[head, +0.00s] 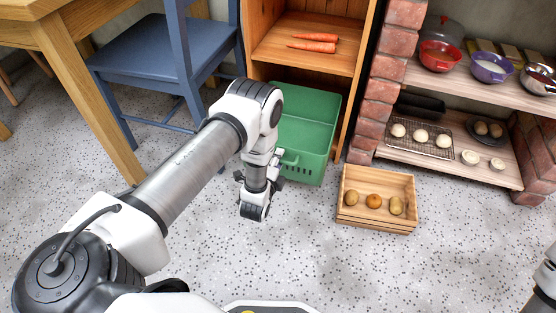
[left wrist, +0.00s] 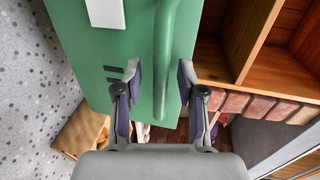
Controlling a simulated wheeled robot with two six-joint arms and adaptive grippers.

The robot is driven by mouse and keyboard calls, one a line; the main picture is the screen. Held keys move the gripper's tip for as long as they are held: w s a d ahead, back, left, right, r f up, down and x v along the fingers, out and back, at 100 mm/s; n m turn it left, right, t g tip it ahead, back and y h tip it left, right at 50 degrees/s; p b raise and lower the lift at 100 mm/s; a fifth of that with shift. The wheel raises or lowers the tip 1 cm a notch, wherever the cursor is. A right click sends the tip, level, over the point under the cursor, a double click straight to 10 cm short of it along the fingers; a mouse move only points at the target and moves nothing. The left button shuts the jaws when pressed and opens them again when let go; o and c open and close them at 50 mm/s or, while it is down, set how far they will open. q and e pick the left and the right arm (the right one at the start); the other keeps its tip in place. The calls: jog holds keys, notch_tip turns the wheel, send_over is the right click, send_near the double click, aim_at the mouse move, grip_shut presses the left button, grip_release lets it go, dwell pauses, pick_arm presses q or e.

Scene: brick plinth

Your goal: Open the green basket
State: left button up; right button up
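The green basket (head: 309,128) is at the bottom of the wooden shelf unit, its inside visible from above and no contents showing. Its front appears to stand forward of the shelf; how far is unclear. My left gripper (head: 277,166) is at the left part of its front, partly hidden by my wrist. In the left wrist view, the green handle (left wrist: 168,38) runs between the two spread fingers of the left gripper (left wrist: 160,78). Gaps show between the handle and both fingers.
A wooden crate (head: 353,211) with several round items stands on the floor right of the basket. A brick pillar (head: 385,88) borders the shelf unit (head: 262,44). A blue chair (head: 140,55) and wooden table (head: 84,92) stand left. The floor before the basket is clear.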

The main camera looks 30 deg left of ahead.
pick_arm(q)
jog(key=v, duration=1.2)
